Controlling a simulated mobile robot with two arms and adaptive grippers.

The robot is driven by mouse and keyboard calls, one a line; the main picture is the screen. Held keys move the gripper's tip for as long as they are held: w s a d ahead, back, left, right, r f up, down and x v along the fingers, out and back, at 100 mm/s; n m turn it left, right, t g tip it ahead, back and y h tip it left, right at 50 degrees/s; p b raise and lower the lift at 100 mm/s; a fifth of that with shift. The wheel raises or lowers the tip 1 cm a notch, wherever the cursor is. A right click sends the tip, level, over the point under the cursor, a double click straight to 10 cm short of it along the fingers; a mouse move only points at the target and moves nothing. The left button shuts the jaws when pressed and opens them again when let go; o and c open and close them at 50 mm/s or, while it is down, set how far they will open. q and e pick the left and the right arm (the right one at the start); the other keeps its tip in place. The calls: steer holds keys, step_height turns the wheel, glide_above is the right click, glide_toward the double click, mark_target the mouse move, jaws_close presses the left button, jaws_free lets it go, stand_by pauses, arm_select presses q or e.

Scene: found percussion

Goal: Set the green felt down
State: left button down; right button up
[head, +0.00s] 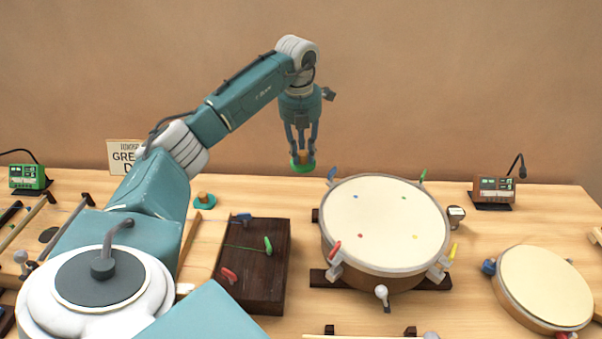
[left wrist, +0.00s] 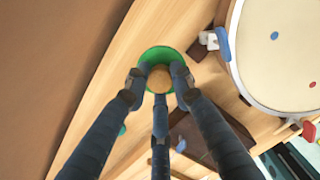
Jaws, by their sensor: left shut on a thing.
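The green felt (head: 301,169) is a round green disc with a wooden knob on top. My left gripper (head: 302,153) is shut on its knob, fingers pointing down. The felt hangs in the air above the back part of the table, to the left of the large drum (head: 385,222). In the left wrist view the green felt (left wrist: 149,58) shows around the knob, between the fingertips (left wrist: 160,80). My right gripper is not in view.
A teal felt with a wooden knob (head: 205,202) sits on the table at left. A dark wooden block (head: 258,285) with coloured pegs stands in front. A small drum (head: 545,285), a brown device (head: 493,190) and a green device (head: 28,177) are around. The table behind the block looks clear.

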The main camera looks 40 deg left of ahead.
mark_target(304, 166)
arm_select(q)
step_height(304, 166, down, 10)
steer(key=shift+a+r+p, duration=0.1)
steer(key=shift+r+p, duration=0.1)
steer(key=shift+p, duration=0.25)
steer(key=shift+f, duration=0.55)
step_height(304, 166, down, 4)
steer(key=shift+r, duration=0.1)
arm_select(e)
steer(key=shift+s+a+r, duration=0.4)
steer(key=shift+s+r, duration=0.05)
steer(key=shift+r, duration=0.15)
arm_select(q)
steer(key=c, duration=1.9)
jaws_free()
steer(key=o, duration=0.4)
steer(key=r, duration=0.4)
steer(key=s+r, duration=0.1)
steer(key=r, duration=0.3)
steer(key=r+b, duration=0.1)
steer(key=r, duration=0.3)
steer(key=shift+s+d, duration=0.25)
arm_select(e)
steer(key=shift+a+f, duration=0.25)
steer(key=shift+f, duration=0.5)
